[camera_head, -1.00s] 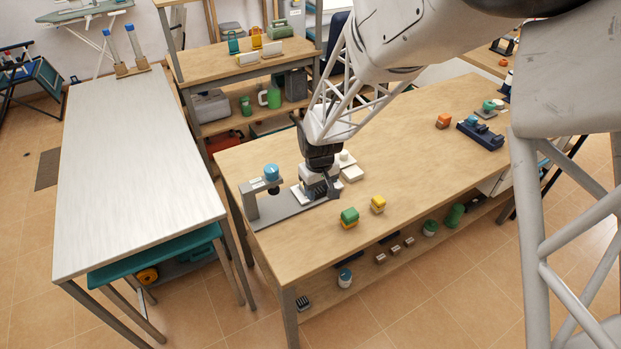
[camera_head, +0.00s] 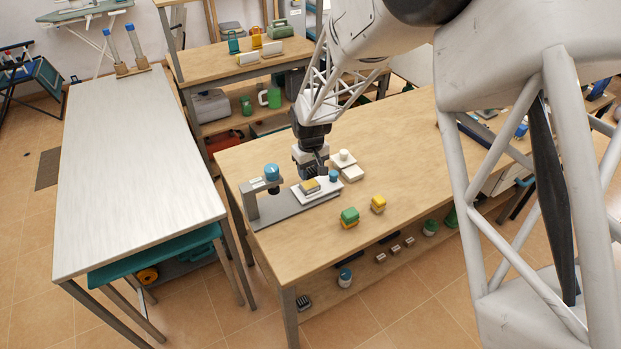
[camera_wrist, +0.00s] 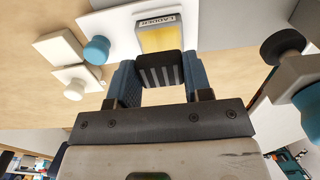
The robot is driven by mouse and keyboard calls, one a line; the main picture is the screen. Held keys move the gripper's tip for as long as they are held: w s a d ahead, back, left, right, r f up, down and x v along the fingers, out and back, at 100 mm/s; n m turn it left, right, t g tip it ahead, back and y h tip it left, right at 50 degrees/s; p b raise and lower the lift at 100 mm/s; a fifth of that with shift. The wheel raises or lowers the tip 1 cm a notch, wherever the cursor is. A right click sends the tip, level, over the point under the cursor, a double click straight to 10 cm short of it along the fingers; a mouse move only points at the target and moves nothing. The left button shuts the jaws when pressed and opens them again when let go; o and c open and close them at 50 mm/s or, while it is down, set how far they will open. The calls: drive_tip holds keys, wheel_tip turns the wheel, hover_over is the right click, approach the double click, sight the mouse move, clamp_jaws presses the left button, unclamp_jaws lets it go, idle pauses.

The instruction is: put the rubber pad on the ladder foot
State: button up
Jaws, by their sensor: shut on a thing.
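My gripper (camera_wrist: 158,64) is shut on the rubber pad (camera_wrist: 160,72), a dark ribbed block between its two blue fingers. In the head view my gripper (camera_head: 315,172) hangs just behind the ladder foot (camera_head: 310,185). The foot is a small block with a yellow top, on a white plate (camera_head: 324,192) on the grey fixture. In the wrist view the foot (camera_wrist: 163,40) carries a "LADDER" label, and the pad overlaps its near edge. I cannot tell whether they touch.
The fixture's raised arm (camera_head: 262,184) with a blue knob (camera_head: 272,172) stands left of the foot. White blocks (camera_head: 351,172) lie close to the right. The bench between is clear.

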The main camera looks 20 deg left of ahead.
sight(310, 172)
drive_tip(key=shift+f, duration=1.75)
drive_tip(key=shift+f, duration=0.1)
drive_tip(key=o, duration=0.9)
wheel_tip(310, 172, up, 12)
drive_tip(key=shift+r, duration=0.1)
